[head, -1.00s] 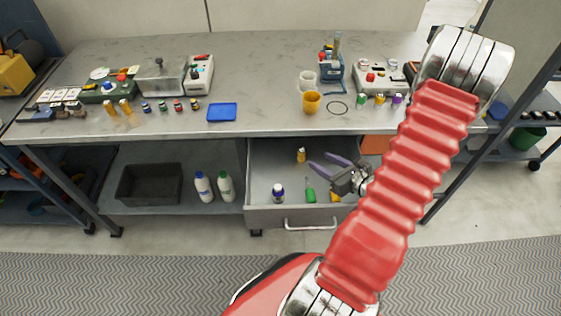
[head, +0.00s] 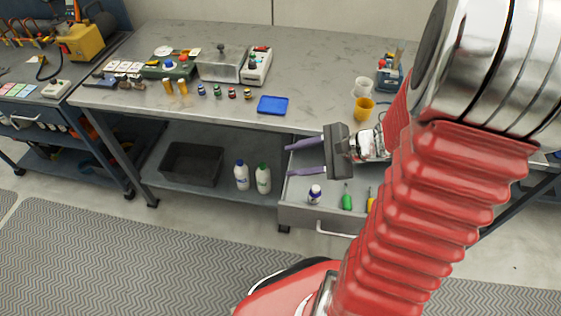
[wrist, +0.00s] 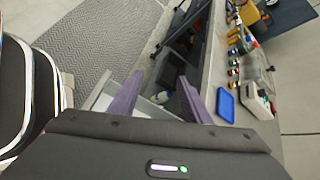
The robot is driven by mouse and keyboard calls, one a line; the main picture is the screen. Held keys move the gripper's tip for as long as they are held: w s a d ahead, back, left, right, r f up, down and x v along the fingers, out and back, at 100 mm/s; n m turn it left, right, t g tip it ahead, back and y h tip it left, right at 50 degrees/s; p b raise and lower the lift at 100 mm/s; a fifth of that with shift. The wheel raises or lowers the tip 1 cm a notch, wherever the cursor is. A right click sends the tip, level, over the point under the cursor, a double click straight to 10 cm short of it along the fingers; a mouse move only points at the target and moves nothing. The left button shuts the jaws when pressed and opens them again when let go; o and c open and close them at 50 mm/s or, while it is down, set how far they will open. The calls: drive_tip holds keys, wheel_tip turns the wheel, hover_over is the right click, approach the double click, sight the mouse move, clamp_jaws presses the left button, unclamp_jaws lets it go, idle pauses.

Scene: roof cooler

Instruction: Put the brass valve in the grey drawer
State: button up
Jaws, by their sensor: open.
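The grey drawer (head: 300,214) stands open under the bench in the head view. It holds a white bottle with a dark cap (head: 314,194), a green-handled tool (head: 347,198) and a yellow-handled one (head: 371,196). My gripper (head: 291,159) is open and empty above the drawer, its purple fingers pointing left; they also show in the wrist view (wrist: 160,80). Two small brass-coloured pieces (head: 175,87) stand on the bench at the left; I cannot tell whether either is the brass valve. My gripper and arm hide part of the drawer's inside.
The bench top (head: 310,70) carries a blue tray (head: 273,105), a row of small bottles (head: 217,91), a metal box (head: 219,63) and a yellow cup (head: 364,107). The lower shelf holds a dark bin (head: 192,163) and two white bottles (head: 252,177). The bench's front edge is close to my gripper.

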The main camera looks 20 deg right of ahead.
drive_tip(key=s+a+r+n+g+h, duration=0.1)
drive_tip(key=s+a+r+n+h, duration=0.3)
drive_tip(key=r+n, duration=0.3)
drive_tip(key=s+a+r+n+h, duration=0.4)
drive_tip(key=r+n, duration=0.4)
drive_tip(key=n, duration=0.4)
drive_tip(key=shift+s+a+n+g, duration=0.35)
drive_tip(key=shift+s+a, duration=0.25)
drive_tip(key=shift+s, duration=0.55)
drive_tip(key=shift+c, duration=0.4)
